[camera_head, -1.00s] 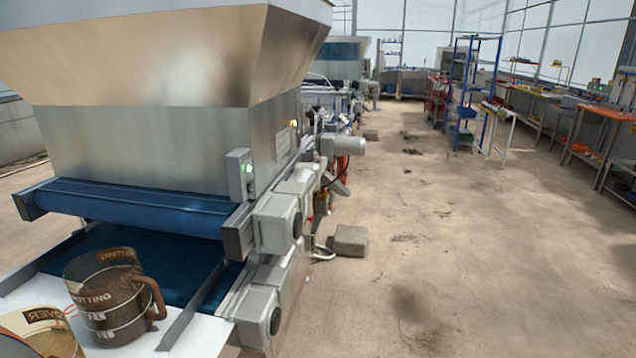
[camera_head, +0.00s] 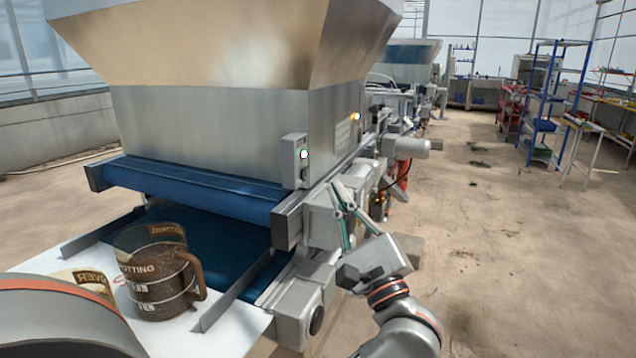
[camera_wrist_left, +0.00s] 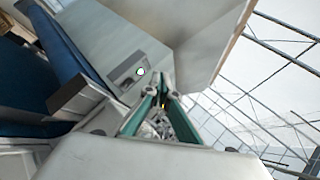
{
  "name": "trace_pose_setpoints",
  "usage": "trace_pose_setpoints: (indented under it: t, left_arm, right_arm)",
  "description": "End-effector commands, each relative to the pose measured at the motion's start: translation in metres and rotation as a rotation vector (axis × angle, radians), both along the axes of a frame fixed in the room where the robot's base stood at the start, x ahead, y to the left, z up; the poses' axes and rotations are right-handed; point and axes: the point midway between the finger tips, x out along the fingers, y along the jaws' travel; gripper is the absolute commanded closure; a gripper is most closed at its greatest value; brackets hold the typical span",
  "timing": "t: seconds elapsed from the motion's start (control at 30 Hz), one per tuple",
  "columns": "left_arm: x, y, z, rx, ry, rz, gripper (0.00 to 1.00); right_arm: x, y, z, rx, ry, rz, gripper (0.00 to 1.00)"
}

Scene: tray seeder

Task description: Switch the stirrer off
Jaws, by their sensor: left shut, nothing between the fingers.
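The stirrer's likely control is a small grey switch box (camera_head: 293,158) on the front right corner of the metal hopper. It has a bright, whitish lit button (camera_head: 304,154) and a darker spot below it. My left gripper (camera_head: 340,188) is shut and empty, its green-sided fingers pointing up, to the right of the box and apart from it in the picture. In the left wrist view the box (camera_wrist_left: 122,77) and its lit button (camera_wrist_left: 140,71) show just left of the fingertips (camera_wrist_left: 166,82). Contact is not visible. My right gripper is out of view.
The hopper (camera_head: 220,125) stands over a blue roller (camera_head: 190,190) and belt. A brown potting-mix jug (camera_head: 150,285) stands on the white board at lower left. An orange light (camera_head: 356,116) is farther back on the machine.

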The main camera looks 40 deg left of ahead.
Motion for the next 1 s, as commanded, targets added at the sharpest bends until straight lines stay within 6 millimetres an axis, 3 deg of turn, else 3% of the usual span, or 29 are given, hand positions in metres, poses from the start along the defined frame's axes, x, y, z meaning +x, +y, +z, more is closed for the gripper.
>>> trace_pose_setpoints:
  t: [0.2, 0.4, 1.0]
  left_arm:
    - [0.024, 0.007, -0.021, -0.446, -0.289, -0.179, 1.0]
    - [0.039, 0.0, -0.032, -0.656, -0.415, -0.255, 1.0]
    - [0.042, 0.0, -0.032, -0.692, -0.437, -0.269, 1.0]
  right_arm:
    - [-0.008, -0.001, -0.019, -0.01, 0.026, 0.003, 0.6]
    - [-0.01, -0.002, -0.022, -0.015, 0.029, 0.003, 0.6]
    - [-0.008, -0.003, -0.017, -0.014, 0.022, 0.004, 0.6]
